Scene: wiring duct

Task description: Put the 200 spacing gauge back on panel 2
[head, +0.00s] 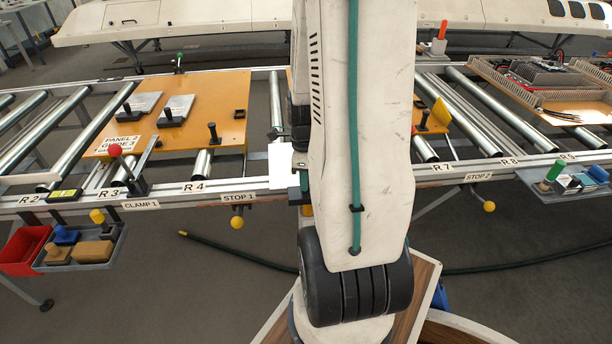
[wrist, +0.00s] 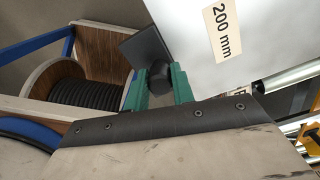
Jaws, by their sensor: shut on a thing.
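The 200 spacing gauge (wrist: 205,75) is a white plate with a "200 mm" label and a black knob. My gripper (wrist: 159,88), with green fingers, is shut on the knob in the wrist view. In the head view the white gauge (head: 280,163) shows beside my arm, which hides most of the gripper. Panel 2 (head: 200,142) is an orange board on the rollers at left, with a "PANEL 2" label. Two grey-white plates with black knobs (head: 173,110) lie on its upper left, and a black post stands near its lower right. The held gauge is right of panel 2.
A red-knobbed clamp (head: 115,151) stands at panel 2's front left corner. Another orange panel (head: 430,116) is partly hidden behind my arm. A grey tray of blocks (head: 80,262) and a red bin (head: 24,250) hang at front left. A cable reel (wrist: 85,85) shows in the wrist view.

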